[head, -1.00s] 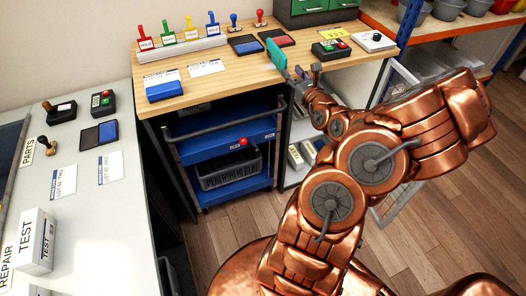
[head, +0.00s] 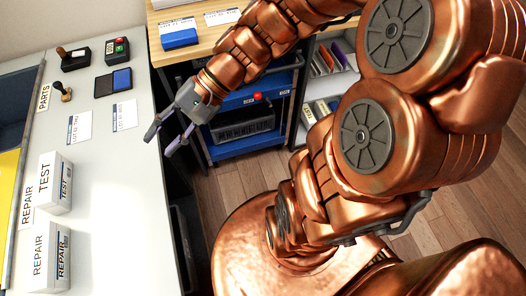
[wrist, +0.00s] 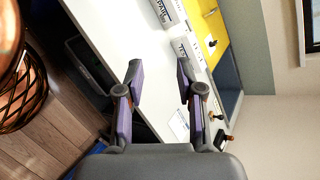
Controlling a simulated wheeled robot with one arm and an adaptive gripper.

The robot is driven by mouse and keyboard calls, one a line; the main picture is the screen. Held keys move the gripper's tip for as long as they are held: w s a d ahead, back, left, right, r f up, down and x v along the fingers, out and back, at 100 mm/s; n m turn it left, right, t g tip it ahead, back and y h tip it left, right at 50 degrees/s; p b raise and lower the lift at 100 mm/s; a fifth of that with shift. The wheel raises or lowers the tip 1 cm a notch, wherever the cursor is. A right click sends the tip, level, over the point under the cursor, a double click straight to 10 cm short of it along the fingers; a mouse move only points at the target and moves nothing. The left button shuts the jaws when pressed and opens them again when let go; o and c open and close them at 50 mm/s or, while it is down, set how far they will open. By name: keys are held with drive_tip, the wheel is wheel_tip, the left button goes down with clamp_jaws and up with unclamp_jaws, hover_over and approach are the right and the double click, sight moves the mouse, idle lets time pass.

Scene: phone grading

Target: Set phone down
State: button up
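My gripper (head: 160,145) is open and empty above the near edge of the white table (head: 110,190). In the wrist view its two fingers (wrist: 158,68) stand apart with nothing between them, and the white tabletop (wrist: 115,35) shows beyond. No phone can be made out in either view now.
White boxes marked TEST (head: 56,182) and REPAIR (head: 48,255) stand on the table's left. A blue ink pad (head: 121,79), a button box (head: 117,48) and stamps are farther back. A blue cart (head: 225,150) with a dark crate (head: 243,130) stands below the bench.

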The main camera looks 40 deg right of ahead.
drive_tip(key=s+d+f+n+g+h, duration=0.1)
drive_tip(key=s+f+n+g+h, duration=0.2)
drive_tip(key=s, duration=0.4)
drive_tip(key=s+d+n+h, duration=0.4)
drive_tip(key=s+d+h, duration=0.2)
drive_tip(key=d, duration=0.6)
drive_tip(key=h, duration=0.2)
drive_tip(key=shift+d+n+t+h, duration=0.2)
drive_tip(key=shift+n+t+h, duration=0.1)
drive_tip(key=shift+h, duration=0.1)
drive_tip(key=shift+s+f, duration=0.15)
